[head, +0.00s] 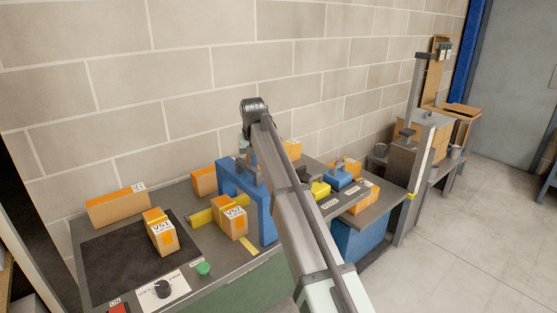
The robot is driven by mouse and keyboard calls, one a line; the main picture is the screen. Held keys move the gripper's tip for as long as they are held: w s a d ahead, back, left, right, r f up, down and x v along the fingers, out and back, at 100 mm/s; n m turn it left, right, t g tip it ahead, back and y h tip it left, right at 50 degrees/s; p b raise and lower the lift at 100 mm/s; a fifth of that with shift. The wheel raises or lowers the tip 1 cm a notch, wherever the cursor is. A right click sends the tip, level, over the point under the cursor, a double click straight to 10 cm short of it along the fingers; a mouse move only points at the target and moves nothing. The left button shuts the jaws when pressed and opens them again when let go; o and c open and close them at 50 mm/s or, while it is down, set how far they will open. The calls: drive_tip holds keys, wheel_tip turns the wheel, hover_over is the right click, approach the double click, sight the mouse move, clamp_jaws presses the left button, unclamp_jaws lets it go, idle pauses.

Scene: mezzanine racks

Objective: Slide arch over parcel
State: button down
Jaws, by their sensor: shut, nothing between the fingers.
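A blue arch (263,219) stands on the grey bench near the middle, partly hidden by my arm. An orange parcel (228,226) with a white label sits at the arch's near side, in front of its opening; I cannot tell whether any of it is inside. A similar labelled parcel (161,238) stands on a dark mat further left. My gripper (245,152) is mostly hidden behind my arm link, around the top of the arch. What shows of it is shut and holds nothing; I cannot tell whether it touches the arch.
A yellow bar (201,217) lies left of the near parcel. A black knob (162,289) and green button (204,268) are at the front edge. Several boxes crowd the right side.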

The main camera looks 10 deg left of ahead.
sight(243, 179)
drive_tip(key=s+a, duration=0.4)
drive_tip(key=shift+s+a, duration=0.2)
idle(0.6)
drive_tip(key=shift+w+d, duration=0.1)
drive_tip(key=shift+w+d, duration=0.4)
drive_tip(key=w+v, duration=0.2)
drive_tip(key=v, duration=0.7)
drive_tip(key=shift+a+r, duration=0.25)
drive_tip(key=shift+r, duration=0.35)
